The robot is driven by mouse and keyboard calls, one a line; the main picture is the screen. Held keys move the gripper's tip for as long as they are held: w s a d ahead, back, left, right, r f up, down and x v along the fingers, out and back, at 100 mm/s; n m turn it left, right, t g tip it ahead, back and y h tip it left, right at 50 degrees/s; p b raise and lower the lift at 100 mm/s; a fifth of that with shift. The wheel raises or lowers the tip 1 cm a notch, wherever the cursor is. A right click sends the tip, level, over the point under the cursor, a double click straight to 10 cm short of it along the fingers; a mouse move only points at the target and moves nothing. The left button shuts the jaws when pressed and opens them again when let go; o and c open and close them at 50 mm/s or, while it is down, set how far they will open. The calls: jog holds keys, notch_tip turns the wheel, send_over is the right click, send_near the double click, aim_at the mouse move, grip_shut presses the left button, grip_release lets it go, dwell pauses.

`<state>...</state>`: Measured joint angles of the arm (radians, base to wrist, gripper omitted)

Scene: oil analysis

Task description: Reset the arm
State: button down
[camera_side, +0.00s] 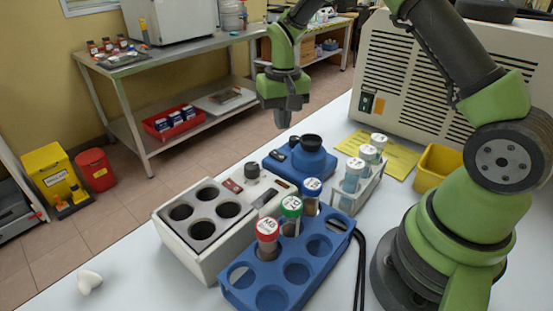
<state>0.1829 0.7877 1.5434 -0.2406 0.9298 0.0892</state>
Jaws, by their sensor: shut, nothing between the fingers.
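My gripper (284,118) hangs from my green and black arm at the top centre, pointing down. It is shut and empty, in the air above and behind the blue mixer (299,160) and apart from everything on the table. My arm rises from its base at the right and arches over to the gripper.
A white heater block (181,234) with several empty wells stands at centre. In front is a blue rack (240,297) with red-, green- and blue-capped tubes. White-capped tubes stand in a rack (346,200). A yellow bin (437,163) and large vented machine (400,60) are right. The left front table is mostly clear.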

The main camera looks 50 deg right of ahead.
jog(key=s+a+r+t, duration=0.2)
jog(key=s+a+r, duration=0.1)
jog(key=r, duration=0.6)
jog(key=s+a+r+n+t+y, duration=0.1)
jog(key=s+a+r+t, duration=0.1)
jog(key=s, duration=0.7)
jog(key=s+a+r+n+t+y, duration=0.1)
jog(key=s+a+r+t, duration=0.2)
jog(key=s+r, duration=0.4)
jog(key=s+a, duration=0.1)
jog(key=s, duration=0.1)
jog(key=shift+s+a+r, duration=0.15)
jog(key=shift+s+r, duration=0.05)
jog(key=shift+s, duration=0.1)
